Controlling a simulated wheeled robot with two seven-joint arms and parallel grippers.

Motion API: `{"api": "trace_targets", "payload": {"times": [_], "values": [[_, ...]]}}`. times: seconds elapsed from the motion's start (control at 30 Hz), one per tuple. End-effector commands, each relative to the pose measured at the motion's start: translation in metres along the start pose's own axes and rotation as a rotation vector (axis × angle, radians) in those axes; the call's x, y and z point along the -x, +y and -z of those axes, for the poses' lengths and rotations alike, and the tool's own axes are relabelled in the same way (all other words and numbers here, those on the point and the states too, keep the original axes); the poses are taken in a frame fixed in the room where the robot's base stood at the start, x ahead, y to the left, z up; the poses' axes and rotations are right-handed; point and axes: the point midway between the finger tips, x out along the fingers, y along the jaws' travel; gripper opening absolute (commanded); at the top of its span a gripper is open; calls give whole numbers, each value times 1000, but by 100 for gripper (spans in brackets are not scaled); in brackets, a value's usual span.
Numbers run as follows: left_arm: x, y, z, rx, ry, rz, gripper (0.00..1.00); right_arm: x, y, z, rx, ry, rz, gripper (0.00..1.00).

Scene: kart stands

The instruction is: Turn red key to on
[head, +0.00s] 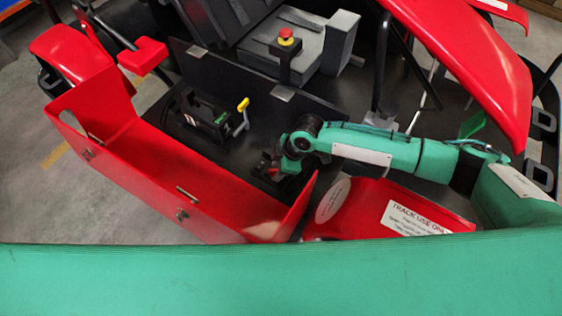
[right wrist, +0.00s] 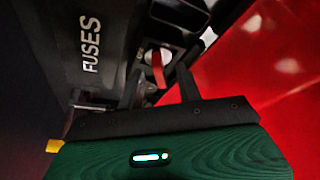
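The red key (right wrist: 158,68) shows in the right wrist view as a narrow red upright piece in a dark panel with a pale round surround. My right gripper (right wrist: 161,82) has its two dark fingers apart, one on each side of the key. I cannot tell whether either finger touches it. In the head view my right gripper (head: 270,168) is low inside the kart, by the inner side of the red bodywork, and the key cannot be made out clearly there. My left gripper is not in view. The key's on and off marks are not readable.
A dark box marked FUSES (right wrist: 90,45) stands left of the fingers. A yellow-tipped lever (head: 243,104) and a red emergency button (head: 286,37) are nearby. Red side bodywork (head: 165,165) and a red panel (right wrist: 265,60) close in the space around the gripper.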

Motion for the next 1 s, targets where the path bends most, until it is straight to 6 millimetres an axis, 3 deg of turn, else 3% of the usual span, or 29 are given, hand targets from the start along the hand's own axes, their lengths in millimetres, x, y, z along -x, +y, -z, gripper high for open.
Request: {"api": "trace_targets", "payload": {"times": [0.2, 0.4, 1.0], "values": [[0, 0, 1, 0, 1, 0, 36, 0, 0, 0, 0, 0, 0, 35], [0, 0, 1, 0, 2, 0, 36, 0, 0, 0, 0, 0, 0, 0], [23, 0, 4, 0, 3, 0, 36, 2, -2, 1, -140, 0, -56, 0]]}}
